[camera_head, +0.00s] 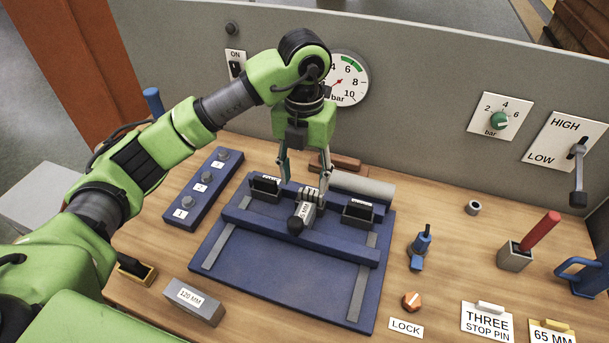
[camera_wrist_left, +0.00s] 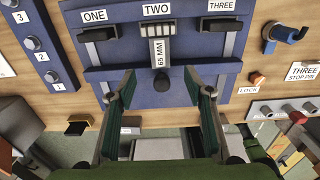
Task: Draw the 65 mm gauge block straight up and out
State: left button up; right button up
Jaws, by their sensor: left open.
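The 65 mm gauge block (camera_head: 306,213) is a small grey block standing at the middle of the blue fixture (camera_head: 290,268). In the left wrist view the block (camera_wrist_left: 160,53) shows its "65 MM" label, below the "TWO" label. My left gripper (camera_head: 306,179) points down over it with its fingers spread to either side. In the left wrist view the gripper (camera_wrist_left: 159,80) is open, with nothing between the pads; I cannot tell whether the fingertips reach beside the block. The block's lower end is hidden. My right gripper is not in view.
Black pieces stand at positions one (camera_head: 265,186) and three (camera_head: 358,212) on either side. A dark round knob (camera_head: 295,225) is close to the block. A grey cylinder (camera_head: 362,187) lies behind. A larger labelled block (camera_head: 193,301) stands at front left; an orange lock knob (camera_head: 411,301) is right.

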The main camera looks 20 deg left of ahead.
aim_at(304, 211)
pick_arm(q)
notch_tip(304, 211, down, 11)
jog(key=p, duration=0.2)
jog(key=shift+s+f+p, duration=0.1)
jog(key=shift+f+p, duration=0.1)
jog(key=shift+p, duration=0.15)
jog(key=shift+f, duration=0.7)
grip_shut()
jog(key=shift+r, duration=0.3)
jog(key=shift+r+p, duration=2.1)
jog(key=shift+r, duration=1.05)
jog(key=shift+r, duration=0.1)
